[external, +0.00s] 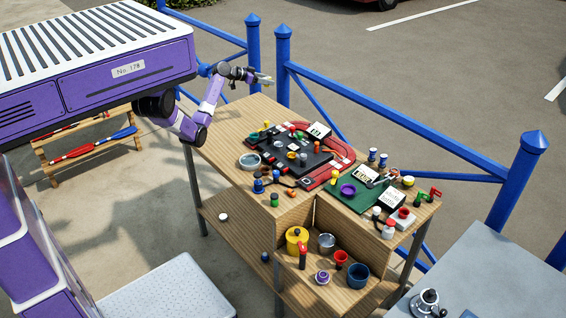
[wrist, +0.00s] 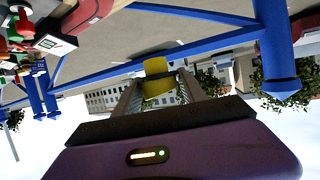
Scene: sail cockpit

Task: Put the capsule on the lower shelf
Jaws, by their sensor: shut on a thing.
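My gripper (external: 262,79) is raised above the far left end of the wooden bench, clear of its top. In the wrist view my gripper (wrist: 157,84) is shut on a small yellow thing, likely the capsule (wrist: 155,68), which sticks out past the fingertips. Its full shape is partly hidden by the fingers. The lower shelf (external: 238,240) is a wooden board under the bench top, well below and nearer the camera than my gripper. A small white thing (external: 223,216) and a small blue thing (external: 264,257) are on its left part.
The bench top (external: 225,130) carries black cases, a green mat (external: 365,196) and many small coloured pieces. A yellow pot (external: 297,238) and several cups crowd the shelf's right part. The shelf's left part has free room. Blue railings (external: 400,135) run behind the bench.

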